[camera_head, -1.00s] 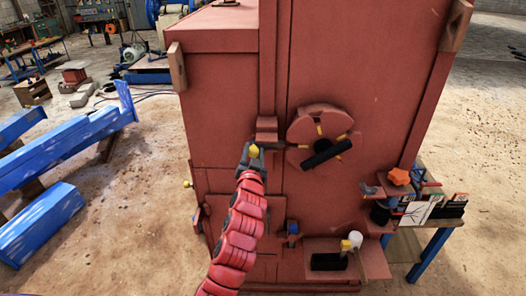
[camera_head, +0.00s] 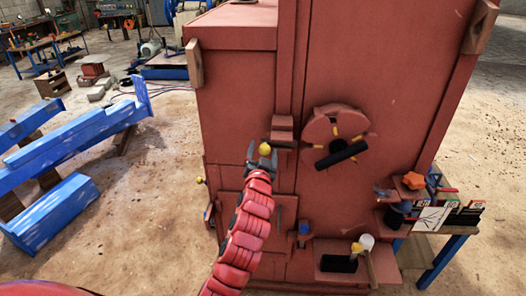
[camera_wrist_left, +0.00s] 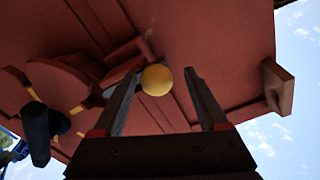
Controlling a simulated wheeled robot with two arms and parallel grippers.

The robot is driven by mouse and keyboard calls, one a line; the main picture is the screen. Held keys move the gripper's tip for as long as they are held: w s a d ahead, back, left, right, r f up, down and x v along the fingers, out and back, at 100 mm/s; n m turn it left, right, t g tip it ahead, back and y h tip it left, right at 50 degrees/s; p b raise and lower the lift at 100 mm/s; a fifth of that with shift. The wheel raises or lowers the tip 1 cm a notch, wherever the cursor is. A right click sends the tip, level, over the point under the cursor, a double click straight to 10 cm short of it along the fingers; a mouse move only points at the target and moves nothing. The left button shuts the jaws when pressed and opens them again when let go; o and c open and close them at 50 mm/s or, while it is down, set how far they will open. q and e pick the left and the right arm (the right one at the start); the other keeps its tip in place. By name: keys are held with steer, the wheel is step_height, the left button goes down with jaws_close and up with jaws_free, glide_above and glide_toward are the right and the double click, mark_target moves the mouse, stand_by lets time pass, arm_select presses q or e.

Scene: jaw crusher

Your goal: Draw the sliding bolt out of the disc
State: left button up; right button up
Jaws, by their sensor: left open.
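The round red disc (camera_head: 335,128) with yellow marks and a black handle (camera_head: 342,154) is on the front of the red machine. The sliding bolt's yellow knob (camera_head: 265,149) shows left of the disc, beside a small red block (camera_head: 283,128). My left gripper (camera_head: 262,160) is open at the knob. In the left wrist view the knob (camera_wrist_left: 157,80) appears between the two open fingers, with visible gaps on both sides. The bolt's shaft is mostly hidden, so how far it sits in the disc cannot be told. My right gripper is not in view.
A red ledge (camera_head: 330,276) juts out low on the machine, with a black piece and a white cylinder (camera_head: 366,242). An orange star knob (camera_head: 413,181) and a blue-legged table (camera_head: 445,252) are at the right. Blue beams (camera_head: 75,145) lie at the left.

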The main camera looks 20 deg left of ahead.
arm_select(q)
steer(key=p+v, duration=0.4)
steer(key=v, duration=1.2)
steer(key=shift+s+p, duration=0.4)
steer(key=shift+d, duration=0.1)
